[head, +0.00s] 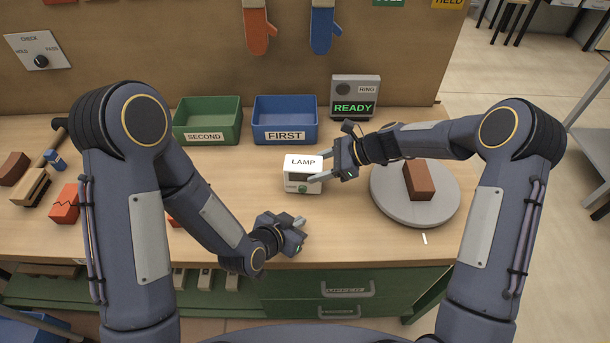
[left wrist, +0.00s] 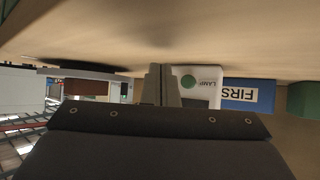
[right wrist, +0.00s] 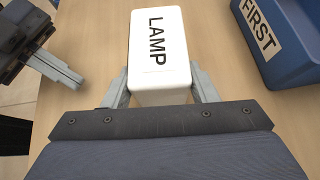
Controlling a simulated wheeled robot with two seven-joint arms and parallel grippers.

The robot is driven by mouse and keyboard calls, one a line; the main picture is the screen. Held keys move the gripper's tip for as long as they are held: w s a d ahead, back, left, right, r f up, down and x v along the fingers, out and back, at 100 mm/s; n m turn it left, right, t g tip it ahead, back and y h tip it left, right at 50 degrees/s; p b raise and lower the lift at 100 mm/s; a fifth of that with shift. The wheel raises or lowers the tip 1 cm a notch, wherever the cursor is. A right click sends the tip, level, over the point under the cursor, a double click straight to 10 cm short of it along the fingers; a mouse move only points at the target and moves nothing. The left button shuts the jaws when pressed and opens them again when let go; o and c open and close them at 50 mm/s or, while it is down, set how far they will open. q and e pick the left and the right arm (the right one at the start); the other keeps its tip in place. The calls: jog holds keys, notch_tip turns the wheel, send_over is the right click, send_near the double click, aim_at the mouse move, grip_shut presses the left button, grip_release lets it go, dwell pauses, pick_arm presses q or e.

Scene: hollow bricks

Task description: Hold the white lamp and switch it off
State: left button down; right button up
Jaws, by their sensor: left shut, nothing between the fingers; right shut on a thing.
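My right gripper (head: 318,168) is shut on the lamp, one finger on either side, as the right wrist view (right wrist: 160,85) also shows. My left gripper (head: 303,220) is shut and empty, just in front of the lamp and apart from it.
A blue FIRST bin (head: 285,133) and a green SECOND bin (head: 207,134) stand behind. A grey box reading READY (head: 354,108) is at the back. A brown brick (head: 419,182) sits on a round grey turntable (head: 385,195) at the right. Bricks and tools lie at the left.

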pick_arm(q)
send_near(309, 193)
jog(key=shift+s+f+x, duration=0.1)
jog(key=shift+s+x, duration=0.05)
jog(key=shift+x, duration=0.75)
jog(key=shift+s+f+x, duration=0.1)
jog(key=shift+s+x, duration=0.1)
jog(key=shift+x, duration=0.7)
jog(key=shift+w+d, duration=0.1)
jog(key=shift+d, duration=0.1)
dwell(0.4)
jog(key=shift+w, duration=0.3)
jog(key=shift+w, duration=0.25)
dwell(0.4)
jog(key=shift+s, duration=0.7)
jog(key=shift+s+a, duration=0.15)
jog(key=shift+s, duration=1.35)
jog(key=shift+s+a, duration=0.1)
jog(key=shift+s, duration=1.4)
